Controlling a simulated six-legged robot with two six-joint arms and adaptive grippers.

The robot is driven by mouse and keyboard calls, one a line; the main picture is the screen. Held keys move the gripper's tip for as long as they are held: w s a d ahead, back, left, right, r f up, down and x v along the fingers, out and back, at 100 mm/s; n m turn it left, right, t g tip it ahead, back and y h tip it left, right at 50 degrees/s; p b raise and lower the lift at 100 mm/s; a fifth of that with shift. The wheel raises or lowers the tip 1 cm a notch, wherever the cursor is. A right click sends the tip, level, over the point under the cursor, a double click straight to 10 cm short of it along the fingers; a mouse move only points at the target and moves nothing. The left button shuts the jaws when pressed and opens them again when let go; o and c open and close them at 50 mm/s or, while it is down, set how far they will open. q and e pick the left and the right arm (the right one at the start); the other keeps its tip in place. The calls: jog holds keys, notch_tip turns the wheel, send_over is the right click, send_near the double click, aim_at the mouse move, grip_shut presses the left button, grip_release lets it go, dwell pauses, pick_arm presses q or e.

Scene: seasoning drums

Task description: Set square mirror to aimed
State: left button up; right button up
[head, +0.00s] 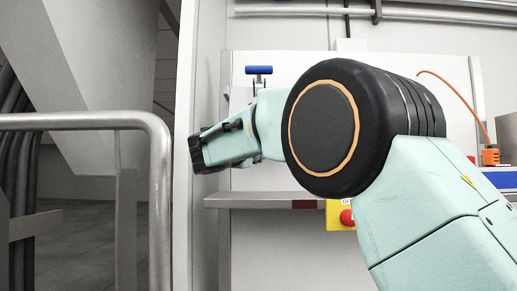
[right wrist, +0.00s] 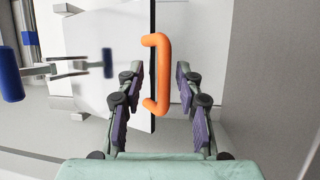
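No square mirror can be made out in either view. In the right wrist view an orange U-shaped handle (right wrist: 161,60) stands on the edge of a white panel (right wrist: 105,55), beside a dark gap. My right gripper (right wrist: 157,85) is open, with one finger on each side of the handle. Both fingers look clear of it; the depth between them is hard to judge. In the head view my right gripper (head: 197,152) points left near a pale vertical edge, and the handle is hidden there. My left gripper is not in view.
A blue-handled clamp (head: 259,70) stands behind my right forearm; its blue grip (right wrist: 9,75) also shows at the wrist view's left. A grey shelf (head: 260,200), a yellow box with red button (head: 340,215) and an orange cable plug (head: 490,157) are nearby. A metal railing (head: 158,190) stands left.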

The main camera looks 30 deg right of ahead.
jog(key=v, duration=1.1)
jog(key=shift+f, duration=0.15)
jog(key=shift+s+a, duration=0.1)
jog(key=shift+a, duration=0.05)
